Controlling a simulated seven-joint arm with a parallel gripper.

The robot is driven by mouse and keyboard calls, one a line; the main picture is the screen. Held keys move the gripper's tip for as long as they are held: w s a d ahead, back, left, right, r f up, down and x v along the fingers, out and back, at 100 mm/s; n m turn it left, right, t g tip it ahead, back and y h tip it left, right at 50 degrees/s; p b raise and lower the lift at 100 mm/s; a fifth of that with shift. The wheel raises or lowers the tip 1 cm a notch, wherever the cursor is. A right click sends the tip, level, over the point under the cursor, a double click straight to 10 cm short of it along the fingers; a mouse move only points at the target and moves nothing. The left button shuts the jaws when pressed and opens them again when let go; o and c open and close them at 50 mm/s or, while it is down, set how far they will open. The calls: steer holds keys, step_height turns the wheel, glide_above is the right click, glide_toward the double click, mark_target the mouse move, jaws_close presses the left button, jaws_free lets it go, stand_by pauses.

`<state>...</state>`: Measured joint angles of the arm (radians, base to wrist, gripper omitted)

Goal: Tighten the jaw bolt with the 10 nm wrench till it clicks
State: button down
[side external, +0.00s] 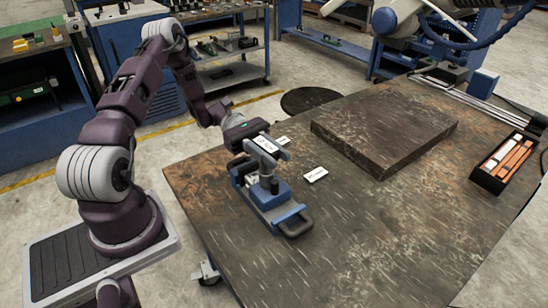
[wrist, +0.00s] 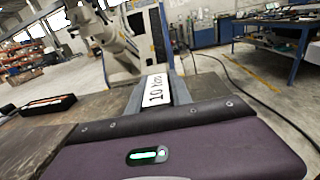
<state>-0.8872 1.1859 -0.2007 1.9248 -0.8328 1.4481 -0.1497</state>
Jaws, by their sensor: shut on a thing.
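A grey wrench (side external: 278,152) with a white label lies level in my gripper (side external: 247,136), which is shut on it. In the wrist view the wrench (wrist: 180,88) points away from the dark edge of my gripper (wrist: 155,118), and its label appears to read 10 Nm. The wrench's far end is over the upright post of a blue vise-like fixture (side external: 272,206) near the table's left edge. The jaw bolt is hidden or too small to make out, and I cannot tell whether the wrench is seated on it.
The worn table (side external: 375,235) holds a thick dark slab (side external: 385,128). A black tray (side external: 505,160) with orange-and-white contents stands at right. White tags (side external: 315,174) lie near the fixture. Another arm (side external: 400,15) hangs over the far side. The table's front is clear.

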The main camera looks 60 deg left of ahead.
steer(key=shift+r, duration=2.65)
